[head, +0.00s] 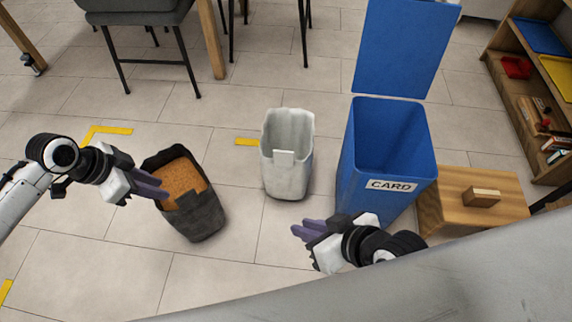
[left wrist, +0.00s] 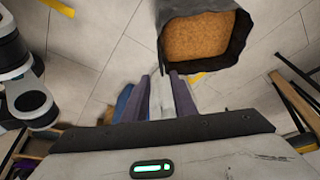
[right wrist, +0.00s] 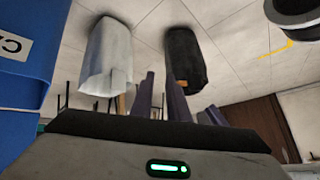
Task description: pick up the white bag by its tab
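The white bag (head: 301,146) stands upright on the floor in mid head view, open at the top. Its pale tab (head: 284,158) is on its near side. The bag also shows in the right wrist view (right wrist: 107,55), left of the fingers. My left gripper (head: 158,187) is open and empty, left of the white bag and close beside a dark bag (head: 199,215). My right gripper (head: 302,230) is open and empty, below the white bag in the picture and apart from it. In the left wrist view, a pale shape between the fingers is probably the white bag.
The dark bag holds brown granular stuff (head: 182,181). A tall blue card bin (head: 350,180) with its lid up stands right of the white bag. A wooden box (head: 455,190) is beside it. Shelves (head: 515,85) stand at right. Tiled floor is free between the bags.

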